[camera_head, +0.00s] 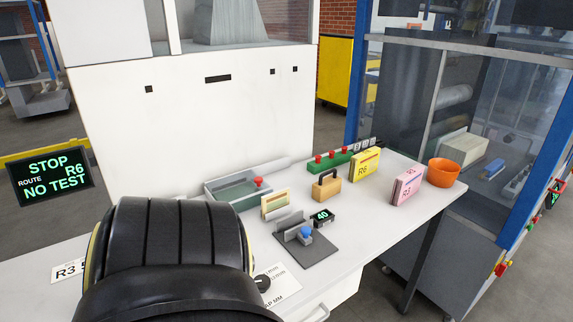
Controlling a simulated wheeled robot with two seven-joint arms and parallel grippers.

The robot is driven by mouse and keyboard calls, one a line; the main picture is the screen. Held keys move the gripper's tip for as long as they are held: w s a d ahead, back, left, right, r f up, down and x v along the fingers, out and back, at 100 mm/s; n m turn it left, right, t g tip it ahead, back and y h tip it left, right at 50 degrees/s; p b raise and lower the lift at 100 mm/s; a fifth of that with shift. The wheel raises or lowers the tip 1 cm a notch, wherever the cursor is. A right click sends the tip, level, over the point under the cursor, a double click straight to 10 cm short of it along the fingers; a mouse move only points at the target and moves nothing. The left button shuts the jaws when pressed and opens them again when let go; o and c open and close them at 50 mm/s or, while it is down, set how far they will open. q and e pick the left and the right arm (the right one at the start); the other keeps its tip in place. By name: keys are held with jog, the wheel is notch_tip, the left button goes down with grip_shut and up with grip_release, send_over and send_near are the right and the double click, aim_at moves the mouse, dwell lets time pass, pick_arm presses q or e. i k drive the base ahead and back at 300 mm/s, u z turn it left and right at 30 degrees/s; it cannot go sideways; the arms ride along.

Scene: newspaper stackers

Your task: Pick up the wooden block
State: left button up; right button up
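A small tan wooden block (327,190) with a dark arched handle on top stands upright on the white table (375,228), near its middle. Nothing touches it from above. Neither of my grippers shows in the head view. A large black rounded part of my own arm fills the lower left and hides that part of the table.
Around the block stand a grey tray (225,199) with a red knob, a cream holder (274,204), a green strip with red knobs (325,163), yellow R6 box (364,165), pink box (407,187), orange bowl (444,173) and dark plate (308,251). The table's front right is clear.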

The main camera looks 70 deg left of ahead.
aim_at(324, 189)
jog(key=k, duration=0.35)
jog(key=u, duration=0.9)
